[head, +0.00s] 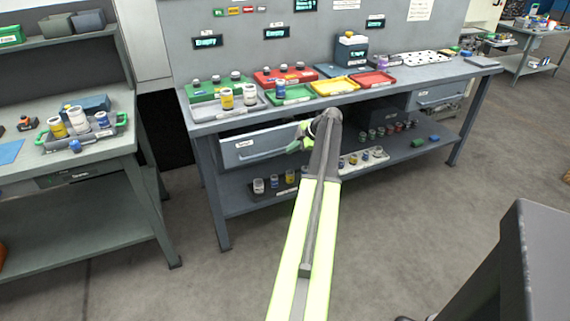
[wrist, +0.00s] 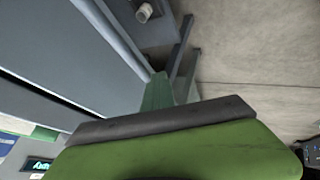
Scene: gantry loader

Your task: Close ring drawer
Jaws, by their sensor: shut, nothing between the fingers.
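A grey drawer (head: 258,147) with a small white label hangs under the left part of the workbench. A dark gap shows above its front, and it seems to stand out a little; how far is hard to tell. The label is too small to read. My gripper (head: 299,139) is at the right end of the drawer front, shut and empty. In the wrist view, my green gripper (wrist: 158,95) is close beside a grey panel (wrist: 60,45) that looks like the drawer front. Whether they touch is unclear. My arm hides what lies right of the drawer.
The workbench (head: 215,126) carries coloured trays and bottles. A second drawer (head: 440,95) is at its right end. The lower shelf (head: 240,205) holds small bottles. Another bench (head: 90,165) stands left. A dark grey block (head: 530,260) is at the lower right. The floor between is clear.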

